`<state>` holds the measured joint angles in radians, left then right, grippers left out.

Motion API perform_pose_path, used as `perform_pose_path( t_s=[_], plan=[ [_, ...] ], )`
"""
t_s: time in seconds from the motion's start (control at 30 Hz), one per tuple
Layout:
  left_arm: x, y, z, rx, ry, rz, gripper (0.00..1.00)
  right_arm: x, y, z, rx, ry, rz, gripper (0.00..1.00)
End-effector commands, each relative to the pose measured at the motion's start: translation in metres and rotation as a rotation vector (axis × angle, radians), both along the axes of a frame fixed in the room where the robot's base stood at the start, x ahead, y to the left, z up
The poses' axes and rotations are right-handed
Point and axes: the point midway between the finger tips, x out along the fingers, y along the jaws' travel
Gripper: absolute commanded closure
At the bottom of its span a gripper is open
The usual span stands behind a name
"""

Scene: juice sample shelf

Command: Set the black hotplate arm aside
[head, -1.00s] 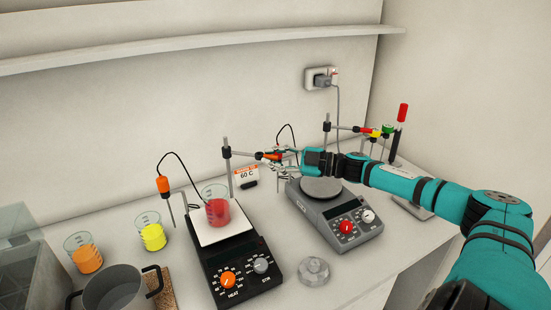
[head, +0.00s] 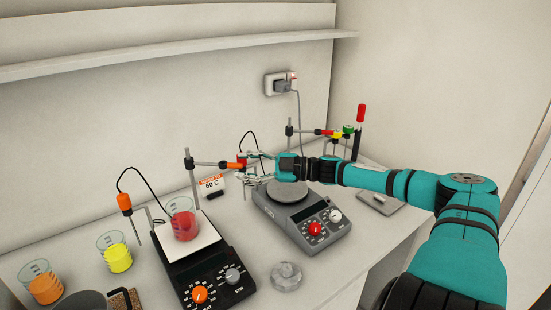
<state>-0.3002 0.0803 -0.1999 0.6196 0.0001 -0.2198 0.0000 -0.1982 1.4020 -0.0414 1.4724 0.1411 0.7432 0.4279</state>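The black hotplate (head: 183,270) stands at the centre left with a white top plate. A red-filled beaker (head: 182,222) stands on that plate. A grey upright rod (head: 191,180) at its back carries a thin horizontal arm (head: 207,164) with an orange end piece, reaching right. My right gripper (head: 252,168) is at the end of this arm, its fingers around or beside the red and orange tip. The small overlap hides whether the fingers touch or grip it. A thin probe hangs below the tip. My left gripper is not in view.
A grey hotplate (head: 300,218) with its own rod and arm (head: 306,132) stands just right, under my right arm.

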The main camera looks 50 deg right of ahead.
Motion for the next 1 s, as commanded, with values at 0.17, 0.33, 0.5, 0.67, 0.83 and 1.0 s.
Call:
perform_pose_path(
  t_s=[0.17,0.33,0.5,0.67,0.83,1.0],
  plan=[
    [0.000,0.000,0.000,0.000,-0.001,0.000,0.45,-0.011,-0.008,-0.003,0.002,0.006,-0.001,0.62],
    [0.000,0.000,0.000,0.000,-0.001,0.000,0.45,-0.020,-0.014,-0.003,0.000,0.006,0.001,0.62],
    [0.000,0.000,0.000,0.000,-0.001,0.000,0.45,-0.036,-0.024,-0.002,0.005,-0.001,0.002,0.62],
    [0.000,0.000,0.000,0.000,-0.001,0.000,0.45,-0.052,-0.037,-0.001,0.003,-0.001,0.001,0.62],
    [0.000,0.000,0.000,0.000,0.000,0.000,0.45,-0.065,-0.045,0.000,0.002,-0.001,0.003,0.62],
    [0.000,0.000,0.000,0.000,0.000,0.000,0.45,-0.068,-0.047,0.000,0.000,0.001,0.004,0.62]
  ],
)
